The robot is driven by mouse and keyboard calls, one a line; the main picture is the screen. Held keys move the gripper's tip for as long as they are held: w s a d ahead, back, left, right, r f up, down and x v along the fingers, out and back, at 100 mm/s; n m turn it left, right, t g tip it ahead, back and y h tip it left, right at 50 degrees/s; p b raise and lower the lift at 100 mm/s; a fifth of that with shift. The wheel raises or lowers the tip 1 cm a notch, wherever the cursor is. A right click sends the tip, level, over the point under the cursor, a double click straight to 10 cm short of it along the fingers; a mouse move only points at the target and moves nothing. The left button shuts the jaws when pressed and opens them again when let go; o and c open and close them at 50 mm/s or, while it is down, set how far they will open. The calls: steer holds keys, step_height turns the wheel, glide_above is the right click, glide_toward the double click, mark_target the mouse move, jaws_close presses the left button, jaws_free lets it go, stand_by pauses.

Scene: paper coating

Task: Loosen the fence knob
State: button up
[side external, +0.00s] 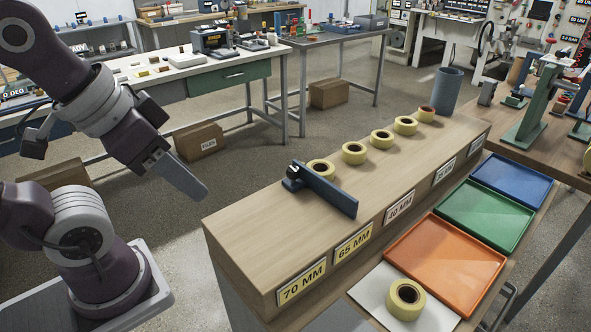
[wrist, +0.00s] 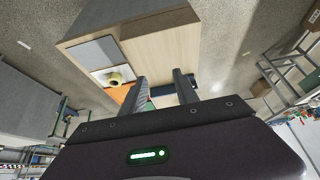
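The fence (side external: 328,193) is a dark blue-grey bar lying across the wooden bench top. The knob (side external: 292,172) is a small dark part at the fence's left end, beside the nearest yellow tape roll. My gripper (side external: 198,190) hangs in the air left of the bench, well apart from the fence and knob. In the wrist view my gripper (wrist: 159,86) has its two fingers spread with nothing clearly held between them. The knob cannot be made out in the wrist view; the right finger covers part of a dark blue shape there.
Several yellow rolls (side external: 354,153) stand in a row on the bench top (side external: 255,220), with a grey cup (side external: 447,90) at the far end. Orange (side external: 440,262), green and blue trays lie on the lower shelf; another roll (side external: 405,299) sits near them. Space between gripper and bench is clear.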

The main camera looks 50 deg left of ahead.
stand_by(0.3)
steer(key=shift+o, duration=1.5)
steer(key=w+a+r+g, duration=0.1)
steer(key=w+r+g, duration=0.1)
steer(key=w, duration=0.7)
steer(key=shift+w+a+r+h, duration=0.15)
steer(key=shift+w+a+h, duration=0.15)
steer(key=shift+w+a, duration=0.1)
steer(key=g, duration=0.4)
glide_above(293, 169)
step_height(293, 169, down, 9)
steer(key=shift+s+f, duration=0.15)
steer(key=shift+f, duration=0.05)
step_height(293, 169, down, 7)
steer(key=shift+r, duration=0.15)
steer(key=shift+f, duration=0.35)
steer(key=shift+c, duration=0.2)
